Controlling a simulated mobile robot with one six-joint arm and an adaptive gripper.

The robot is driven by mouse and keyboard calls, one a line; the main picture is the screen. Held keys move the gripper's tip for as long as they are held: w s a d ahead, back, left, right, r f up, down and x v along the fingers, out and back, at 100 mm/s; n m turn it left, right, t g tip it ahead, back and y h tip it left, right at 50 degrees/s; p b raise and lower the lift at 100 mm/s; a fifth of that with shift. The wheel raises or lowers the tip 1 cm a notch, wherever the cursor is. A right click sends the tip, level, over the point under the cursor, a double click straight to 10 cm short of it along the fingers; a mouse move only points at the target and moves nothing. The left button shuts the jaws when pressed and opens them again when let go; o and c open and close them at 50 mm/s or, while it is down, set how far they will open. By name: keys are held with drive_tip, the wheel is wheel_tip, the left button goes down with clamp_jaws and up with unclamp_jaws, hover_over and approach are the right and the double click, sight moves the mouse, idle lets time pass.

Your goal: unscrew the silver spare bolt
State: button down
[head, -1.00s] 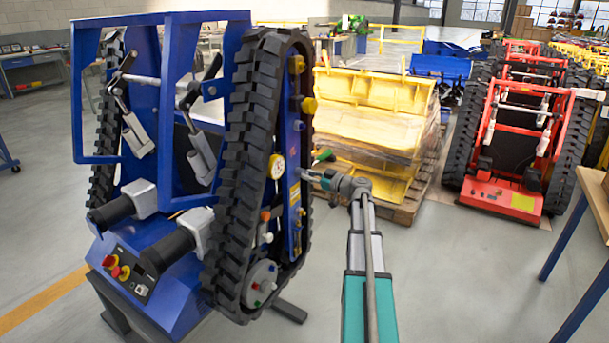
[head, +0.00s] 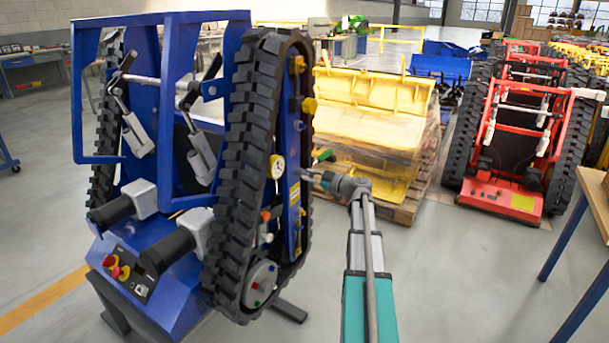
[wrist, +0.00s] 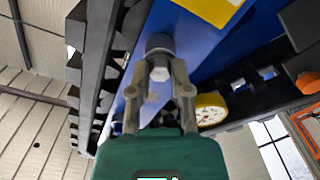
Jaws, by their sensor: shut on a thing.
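My gripper (head: 304,175) reaches in from the right to the inner side panel of the blue tracked carrier (head: 180,60), inside the loop of its right track. In the wrist view my gripper (wrist: 160,82) is shut, with its two fingertips on either side of the silver bolt (wrist: 158,73). The bolt's bright end shows between the fingers. A darker grey round part (wrist: 160,44) sits just beyond it against the blue panel. In the head view the bolt is too small and covered to make out. How far it is threaded in cannot be told.
A dial gauge (head: 277,166) with a yellow rim sits left of my gripper; it also shows in the wrist view (wrist: 209,109). Yellow knobs (head: 308,105) and a green-handled part (head: 322,156) are close by. The black track (head: 243,170) borders the panel.

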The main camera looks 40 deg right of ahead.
drive_tip(key=n, duration=0.4)
drive_tip(key=shift+n, duration=2.2)
drive_tip(key=c, duration=0.7)
unclamp_jaws()
drive_tip(key=m, duration=0.3)
drive_tip(key=shift+m, duration=0.3)
drive_tip(key=m, duration=0.3)
drive_tip(key=shift+m, duration=1.6)
